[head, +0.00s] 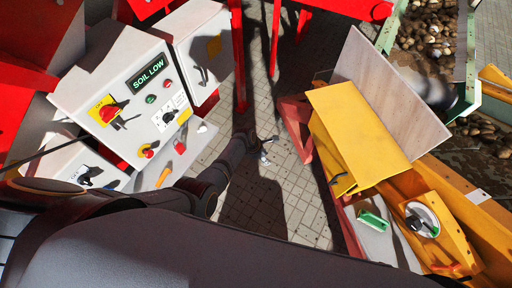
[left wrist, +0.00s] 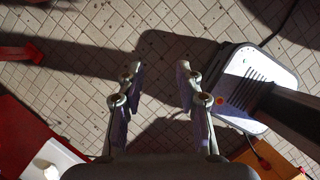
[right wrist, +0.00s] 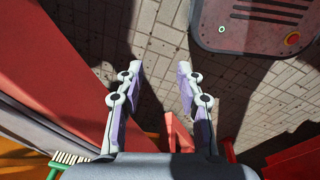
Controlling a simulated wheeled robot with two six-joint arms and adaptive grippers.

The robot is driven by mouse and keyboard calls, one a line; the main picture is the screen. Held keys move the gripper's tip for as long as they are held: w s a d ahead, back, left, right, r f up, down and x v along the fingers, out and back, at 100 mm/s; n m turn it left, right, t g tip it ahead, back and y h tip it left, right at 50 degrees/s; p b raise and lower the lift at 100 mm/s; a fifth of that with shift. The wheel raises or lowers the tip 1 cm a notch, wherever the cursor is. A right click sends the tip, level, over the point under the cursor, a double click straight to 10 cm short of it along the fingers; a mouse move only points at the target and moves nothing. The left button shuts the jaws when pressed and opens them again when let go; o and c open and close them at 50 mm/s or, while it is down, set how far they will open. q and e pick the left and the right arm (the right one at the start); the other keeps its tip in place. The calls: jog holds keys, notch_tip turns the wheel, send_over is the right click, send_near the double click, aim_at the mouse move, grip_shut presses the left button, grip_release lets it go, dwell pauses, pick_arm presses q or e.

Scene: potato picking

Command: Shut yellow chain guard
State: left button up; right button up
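Whether the guard is fully shut I cannot tell. My left gripper (head: 266,150) hangs over the paving left of the guard, apart from it; in the left wrist view its fingers (left wrist: 158,72) are spread and empty. My right gripper is out of the head view; in the right wrist view its fingers (right wrist: 160,72) are spread with nothing between them.
A white control box (head: 130,90) with a SOIL LOW display, knobs and buttons stands at left. Red posts (head: 276,40) rise behind. Potatoes (head: 430,30) lie at upper right. Open paving (head: 270,205) lies between.

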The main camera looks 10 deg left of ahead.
pick_arm(q)
jog(key=shift+w+a+r, duration=0.1)
jog(key=shift+w+a, duration=0.05)
jog(key=shift+a, duration=0.15)
pick_arm(e)
jog(key=shift+w+a+f, duration=0.1)
jog(key=shift+w+a, duration=0.1)
jog(key=shift+a, duration=0.1)
